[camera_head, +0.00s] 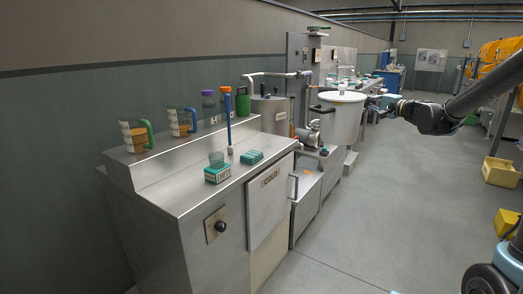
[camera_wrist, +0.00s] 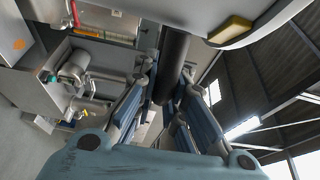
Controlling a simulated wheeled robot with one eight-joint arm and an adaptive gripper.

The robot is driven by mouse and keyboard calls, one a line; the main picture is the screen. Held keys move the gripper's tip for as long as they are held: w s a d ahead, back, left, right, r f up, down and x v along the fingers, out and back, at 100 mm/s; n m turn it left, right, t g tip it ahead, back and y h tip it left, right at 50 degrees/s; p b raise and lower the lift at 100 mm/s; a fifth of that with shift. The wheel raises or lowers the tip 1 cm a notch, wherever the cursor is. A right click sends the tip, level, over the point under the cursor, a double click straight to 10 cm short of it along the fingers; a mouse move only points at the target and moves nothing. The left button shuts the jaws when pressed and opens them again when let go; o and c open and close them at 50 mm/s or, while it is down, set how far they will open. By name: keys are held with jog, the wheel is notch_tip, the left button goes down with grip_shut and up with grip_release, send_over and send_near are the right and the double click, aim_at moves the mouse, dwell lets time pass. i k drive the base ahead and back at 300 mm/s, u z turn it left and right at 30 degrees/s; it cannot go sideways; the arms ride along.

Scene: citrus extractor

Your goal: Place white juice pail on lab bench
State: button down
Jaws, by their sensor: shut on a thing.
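The white juice pail (camera_head: 341,124) is a large round white vessel with a lid, a knob and a dark side handle, upright beside the machinery in the head view. My gripper (camera_head: 374,109) is at its right side. In the wrist view my gripper (camera_wrist: 172,84) is shut on a dark handle bar (camera_wrist: 174,50), with the pale pail body (camera_wrist: 200,15) above it. I cannot tell whether the pail rests on something or hangs free. The steel bench (camera_head: 185,195) in front has a stepped top and is the likely lab bench.
On the bench stand jugs with green (camera_head: 138,137) and blue handles (camera_head: 181,122), a purple-capped bottle (camera_head: 208,106), a blue tool (camera_head: 229,125) and teal boxes (camera_head: 217,173). A steel tank (camera_head: 269,113) and pump sit behind. Yellow crates (camera_head: 500,172) lie right; the aisle floor is clear.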

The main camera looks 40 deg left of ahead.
aim_at(266, 144)
jog(key=u, duration=0.85)
jog(key=i, duration=1)
jog(key=z, duration=0.05)
